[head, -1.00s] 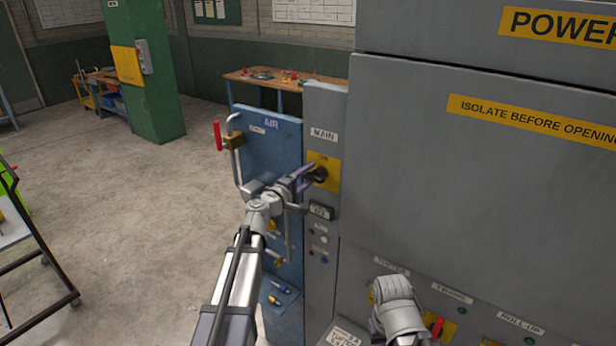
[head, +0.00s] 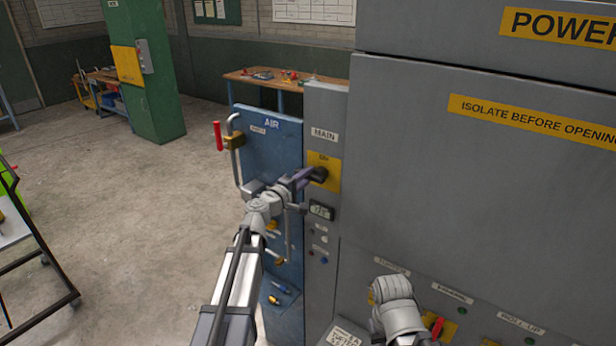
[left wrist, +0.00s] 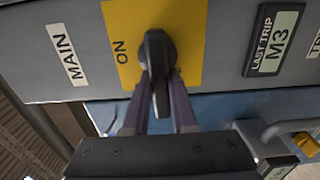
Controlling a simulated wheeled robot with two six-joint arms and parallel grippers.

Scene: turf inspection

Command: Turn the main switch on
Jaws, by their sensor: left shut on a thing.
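The main switch is a black rotary handle (head: 319,174) on a yellow plate (head: 333,172), below a MAIN label on the narrow grey column. In the left wrist view, the black handle (left wrist: 157,70) stands at right angles to the direction of the ON mark (left wrist: 121,52). My left gripper (head: 306,177) has its purple fingers on both sides of the handle's near end and is shut on it. Its fingers also show in the left wrist view (left wrist: 160,105). Part of my right arm shows at the lower right, but its fingers are not visible.
A blue AIR panel (head: 270,150) with a red-handled lever (head: 218,136) stands left of the column. A small display (head: 321,211) sits under the switch; it reads LAST TRIP M3 in the wrist view. A large grey cabinet (head: 450,190) fills the right. Open floor lies left.

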